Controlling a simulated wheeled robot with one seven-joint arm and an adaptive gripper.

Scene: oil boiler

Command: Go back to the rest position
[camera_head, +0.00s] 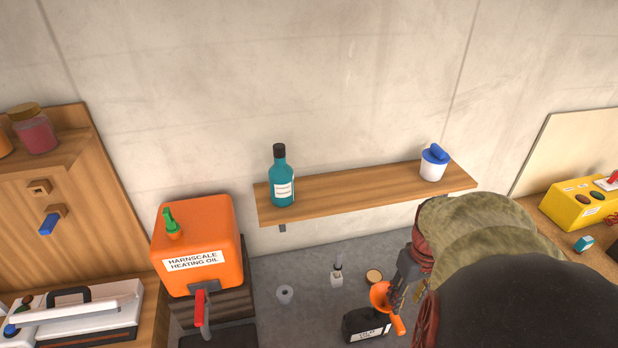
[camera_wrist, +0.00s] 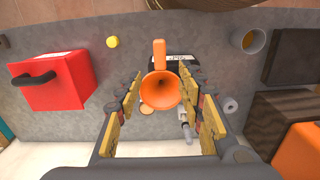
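My gripper (camera_head: 402,280) is low at the right of the head view, close beside an orange funnel (camera_head: 380,296). The funnel stands at the top of a dark labelled bottle (camera_head: 362,326) on the grey surface. In the wrist view, the yellow-padded fingers of my gripper (camera_wrist: 162,92) are spread apart. My arm hides part of the right side in the head view.
A wooden shelf (camera_head: 355,191) above holds a teal bottle (camera_head: 280,180) and a white-and-blue cup (camera_head: 433,164). An orange heating oil tank (camera_head: 200,238) with a red tap stands left. A red box (camera_wrist: 62,83) shows in the wrist view. The wall above the shelf is clear.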

